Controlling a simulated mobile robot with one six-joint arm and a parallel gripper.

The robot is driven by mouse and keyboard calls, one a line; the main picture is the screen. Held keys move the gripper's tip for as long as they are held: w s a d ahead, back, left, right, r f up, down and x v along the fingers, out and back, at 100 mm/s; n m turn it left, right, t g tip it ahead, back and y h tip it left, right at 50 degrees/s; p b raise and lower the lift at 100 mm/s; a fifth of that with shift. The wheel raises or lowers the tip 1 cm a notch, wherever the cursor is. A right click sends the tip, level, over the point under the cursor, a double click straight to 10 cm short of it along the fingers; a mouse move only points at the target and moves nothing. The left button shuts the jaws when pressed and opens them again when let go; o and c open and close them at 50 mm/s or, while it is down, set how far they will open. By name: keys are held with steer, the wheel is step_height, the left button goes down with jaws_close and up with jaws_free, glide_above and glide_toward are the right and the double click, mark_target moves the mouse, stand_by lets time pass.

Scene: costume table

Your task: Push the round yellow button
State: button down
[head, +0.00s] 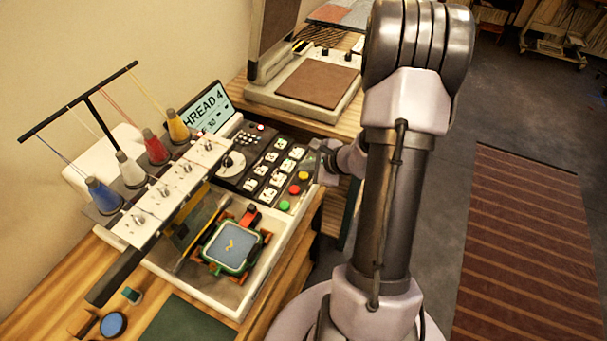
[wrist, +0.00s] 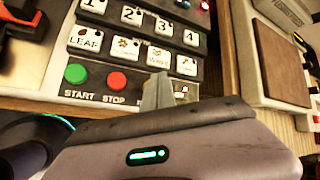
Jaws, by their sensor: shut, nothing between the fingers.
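The round yellow button (head: 304,176) is at the right end of the row of round buttons on the embroidery machine's control panel (head: 262,165). In the wrist view my gripper's fingers (wrist: 158,92) are shut, empty, and over the panel, right of the red button (wrist: 117,81). They hide most or all of the yellow button there. I cannot tell whether they touch it.
The green button (wrist: 75,73) sits left of the red one, labelled START and STOP. White picture keys (wrist: 131,16) lie above. A heat press (head: 303,90) stands on a wooden table behind.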

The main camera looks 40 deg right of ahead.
mark_target(306, 177)
steer(key=shift+f, duration=0.1)
steer(key=shift+f+b, duration=0.35)
steer(key=shift+b, duration=0.35)
steer(key=shift+f+b, duration=0.4)
steer(key=shift+b, duration=0.1)
stand_by(0.6)
steer(key=shift+r+p, duration=0.45)
steer(key=shift+r, duration=0.4)
steer(key=shift+r, duration=0.1)
step_height(306, 177, up, 5)
steer(key=p, duration=0.3)
stand_by(0.4)
